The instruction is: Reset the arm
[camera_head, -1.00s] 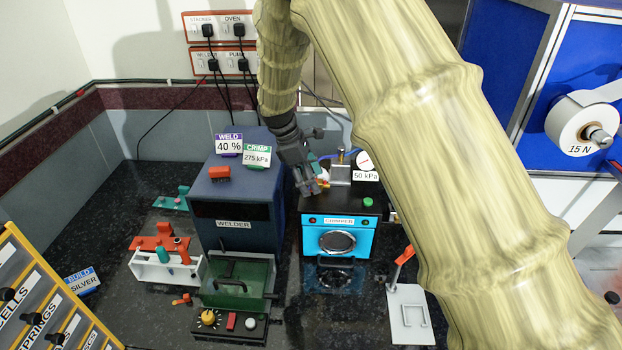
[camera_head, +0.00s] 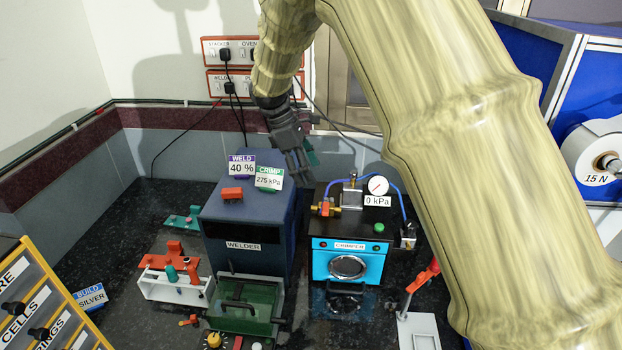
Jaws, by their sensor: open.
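My gripper (camera_head: 304,172) hangs from my arm near the middle of the view, pointing down between the blue welder (camera_head: 243,225) and the crimper (camera_head: 347,262). It is open, with nothing seen between its fingers. It is above and to the left of the crimper's brass valve with a red handle (camera_head: 325,208), apart from it. The crimper's round gauge (camera_head: 378,186) has a tag (camera_head: 377,201) reading 0 kPa. My arm's large links cover much of the right side and hide what lies behind them.
Outlet strips (camera_head: 228,83) with plugs and cords are on the back wall. A white rack (camera_head: 176,287) with coloured tools stands left of the welder. A drawer cabinet (camera_head: 38,310) is at the lower left. A white stand with a red lever (camera_head: 422,277) is right of the crimper.

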